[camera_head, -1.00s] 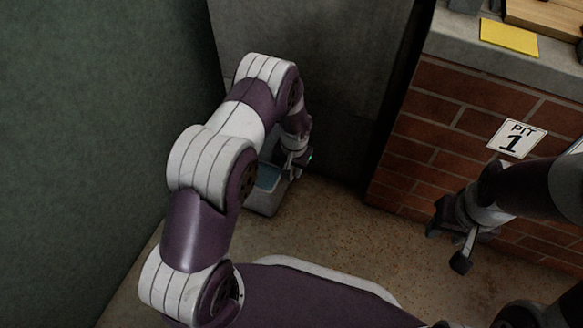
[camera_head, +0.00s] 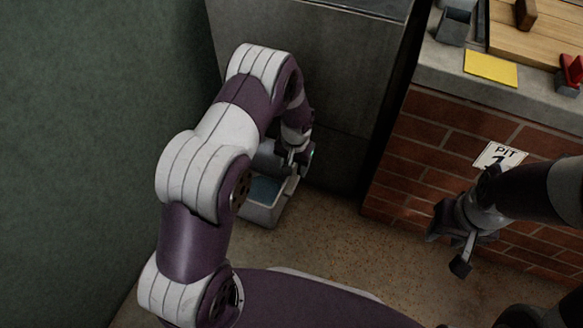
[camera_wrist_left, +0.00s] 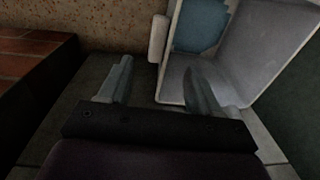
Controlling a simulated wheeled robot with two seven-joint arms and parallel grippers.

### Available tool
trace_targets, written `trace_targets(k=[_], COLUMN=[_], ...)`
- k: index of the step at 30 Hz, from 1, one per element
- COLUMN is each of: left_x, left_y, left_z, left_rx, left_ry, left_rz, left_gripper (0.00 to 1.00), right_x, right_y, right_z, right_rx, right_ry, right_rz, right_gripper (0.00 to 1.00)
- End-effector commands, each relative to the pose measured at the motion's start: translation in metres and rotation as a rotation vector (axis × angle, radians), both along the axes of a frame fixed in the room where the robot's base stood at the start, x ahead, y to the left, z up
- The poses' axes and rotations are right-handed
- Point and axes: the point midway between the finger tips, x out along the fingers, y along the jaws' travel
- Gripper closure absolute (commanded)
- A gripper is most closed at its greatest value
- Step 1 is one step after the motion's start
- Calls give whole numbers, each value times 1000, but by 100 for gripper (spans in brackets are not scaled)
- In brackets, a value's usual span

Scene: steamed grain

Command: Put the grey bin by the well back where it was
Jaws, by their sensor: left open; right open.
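The grey bin (camera_head: 262,214) sits low on the floor by the grey cabinet front, with something blue (camera_head: 264,189) inside it. My left arm hides part of it. My left gripper (camera_head: 298,160) is at the bin's right rim, pointing down. In the left wrist view the gripper (camera_wrist_left: 157,64) is open, and the bin (camera_wrist_left: 262,55) shows at upper right. One finger appears over the bin's inside and the other outside its wall; contact cannot be told. My right gripper (camera_head: 450,250) is open and empty in front of the brick wall.
The brick counter (camera_head: 425,150) with the PIT sign (camera_head: 498,155) stands at right. A yellow card (camera_head: 491,68) and a wooden board (camera_head: 545,50) lie on top. A grey cabinet (camera_head: 330,90) stands behind the bin; a green wall (camera_head: 90,120) is at left.

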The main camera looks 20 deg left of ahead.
Motion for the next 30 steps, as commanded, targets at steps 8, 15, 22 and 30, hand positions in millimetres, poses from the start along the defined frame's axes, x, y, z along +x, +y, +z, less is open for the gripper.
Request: trace_targets(k=[8,15,22,30], left_x=[-37,-157,-188,-187], left_y=[3,8,9,9], left_z=[103,196,203,219], left_rx=[-25,-65,-73,-73], left_ry=[-39,-87,-90,-89], left_rz=[23,56,60,60], left_gripper=[37,37,37,37], right_x=[0,0,0,0], right_y=[0,0,0,0], right_z=[6,6,6,22], right_rx=[0,0,0,0], right_ry=[1,1,0,1], right_rz=[0,0,0,0], right_gripper=[57,57,57,57])
